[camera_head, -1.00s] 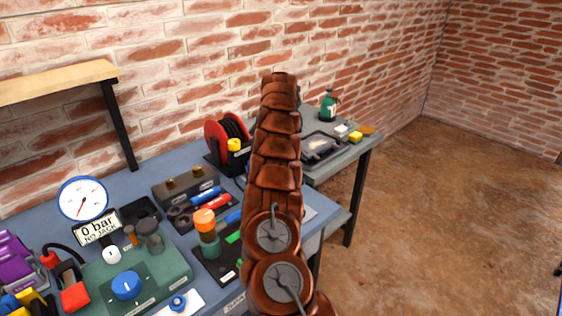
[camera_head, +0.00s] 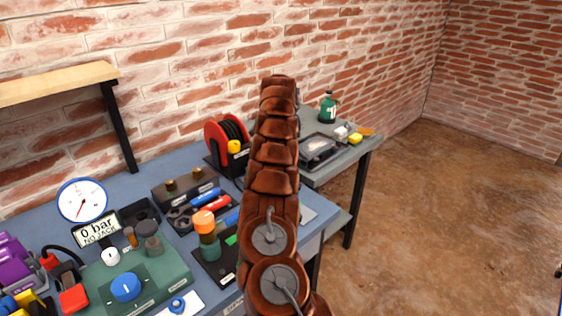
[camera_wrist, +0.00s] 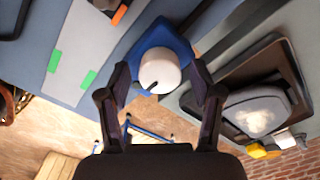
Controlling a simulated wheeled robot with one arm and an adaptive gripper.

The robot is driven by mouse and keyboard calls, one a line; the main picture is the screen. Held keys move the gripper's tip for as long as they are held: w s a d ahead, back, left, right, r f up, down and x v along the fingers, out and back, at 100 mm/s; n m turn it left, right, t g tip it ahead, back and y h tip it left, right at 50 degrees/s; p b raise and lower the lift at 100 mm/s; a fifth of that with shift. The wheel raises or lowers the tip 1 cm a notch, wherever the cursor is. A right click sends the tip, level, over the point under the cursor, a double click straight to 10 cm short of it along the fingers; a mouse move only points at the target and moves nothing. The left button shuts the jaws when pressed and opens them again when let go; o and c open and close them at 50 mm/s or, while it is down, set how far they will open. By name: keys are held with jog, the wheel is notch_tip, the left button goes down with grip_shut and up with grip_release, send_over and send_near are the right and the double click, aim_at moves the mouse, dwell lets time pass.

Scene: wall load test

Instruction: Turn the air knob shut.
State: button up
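In the wrist view, a round white knob (camera_wrist: 158,68) with a dark mark on its lower edge sits on a blue square base (camera_wrist: 148,37) near a table edge. My gripper (camera_wrist: 161,76) is open, its two dark fingers on either side of the knob with gaps showing. I cannot tell how far the fingertips are from it. In the head view, my arm hides this knob and my gripper. A green box there carries a blue knob (camera_head: 126,286) and a smaller white knob (camera_head: 112,257). No label tells me which knob is the air knob.
A gauge (camera_head: 82,200) and a "0 bar, NO JACK" sign (camera_head: 97,229) stand at the left. A red reel (camera_head: 227,142) and an orange-topped cylinder (camera_head: 205,222) are near my arm. A black tray (camera_head: 318,150) lies on the far table. The floor at right is clear.

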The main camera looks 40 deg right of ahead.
jog(key=shift+n, duration=0.3)
jog(key=shift+r+n+p, duration=0.1)
jog(key=shift+n+p, duration=0.2)
jog(key=shift+n, duration=0.2)
jog(key=n+p, duration=0.1)
jog(key=n, duration=0.2)
jog(key=n+p, duration=0.3)
jog(key=n, duration=0.2)
jog(key=shift+n, duration=0.4)
jog(key=n+p, duration=0.2)
jog(key=n, duration=0.2)
jog(key=shift+p, duration=0.4)
jog(key=shift+n+p, duration=0.5)
jog(key=shift+p, duration=0.25)
jog(key=shift+n+p, duration=1.2)
jog(key=shift+p, duration=1.1)
